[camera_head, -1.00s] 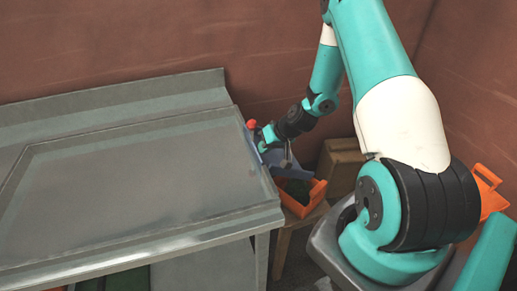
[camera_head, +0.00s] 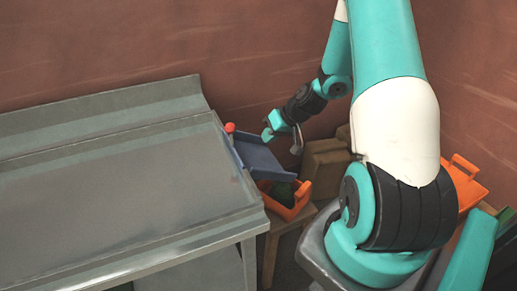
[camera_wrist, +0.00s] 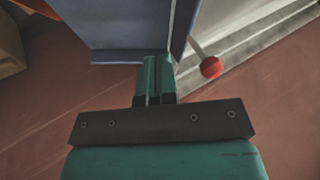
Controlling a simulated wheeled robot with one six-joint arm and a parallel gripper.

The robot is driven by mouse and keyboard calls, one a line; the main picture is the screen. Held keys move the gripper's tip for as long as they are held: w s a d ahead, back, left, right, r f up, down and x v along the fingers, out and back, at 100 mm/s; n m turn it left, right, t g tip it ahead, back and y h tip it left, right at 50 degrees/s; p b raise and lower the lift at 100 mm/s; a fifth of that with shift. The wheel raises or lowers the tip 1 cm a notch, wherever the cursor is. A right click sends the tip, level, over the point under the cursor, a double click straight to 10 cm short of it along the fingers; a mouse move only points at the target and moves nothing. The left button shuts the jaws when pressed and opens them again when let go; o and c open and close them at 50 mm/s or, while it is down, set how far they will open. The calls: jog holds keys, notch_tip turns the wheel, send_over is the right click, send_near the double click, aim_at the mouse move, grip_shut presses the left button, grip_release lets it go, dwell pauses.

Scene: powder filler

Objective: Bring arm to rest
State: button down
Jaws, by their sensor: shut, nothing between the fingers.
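My arm, teal, white and black, reaches down from the upper right in the head view. My gripper (camera_head: 282,133) is above and just behind the blue-grey powder filler tray (camera_head: 260,159), with nothing in it. In the wrist view my gripper (camera_wrist: 152,72) has its two teal fingers together. The blue filler body (camera_wrist: 112,32) lies just past the fingertips there; I cannot tell whether they touch. The filler's red ball knob (camera_head: 230,127) sits at its left end, beside the table edge. The knob (camera_wrist: 211,67) on its rod also shows in the wrist view, right of the fingers.
A grey metal table (camera_head: 110,195) fills the left. An orange bin (camera_head: 290,205) with dark contents stands under the filler on a wooden stool. A brown box (camera_head: 324,167) stands behind it. An orange crate (camera_head: 463,185) is at the right. Brown walls close the back.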

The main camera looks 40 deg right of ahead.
jog(key=s+a+r+n+g+y, duration=0.1)
jog(key=s+a+r+n+g, duration=0.15)
jog(key=a+r, duration=0.65)
jog(key=s+a+r+n+g+y, duration=0.1)
jog(key=s+a+r+n, duration=0.4)
jog(key=a, duration=0.8)
jog(key=s+a+r+n+g, duration=0.1)
jog(key=s+a+r, duration=0.2)
jog(key=s, duration=0.3)
jog(key=s+a+r+n+g+h+b, duration=0.1)
jog(key=s+a+r+g, duration=0.1)
jog(key=s+a, duration=0.4)
jog(key=shift+s+a+r, duration=0.15)
jog(key=shift+s+r, duration=0.4)
jog(key=shift+s, duration=0.2)
jog(key=shift+n, duration=0.25)
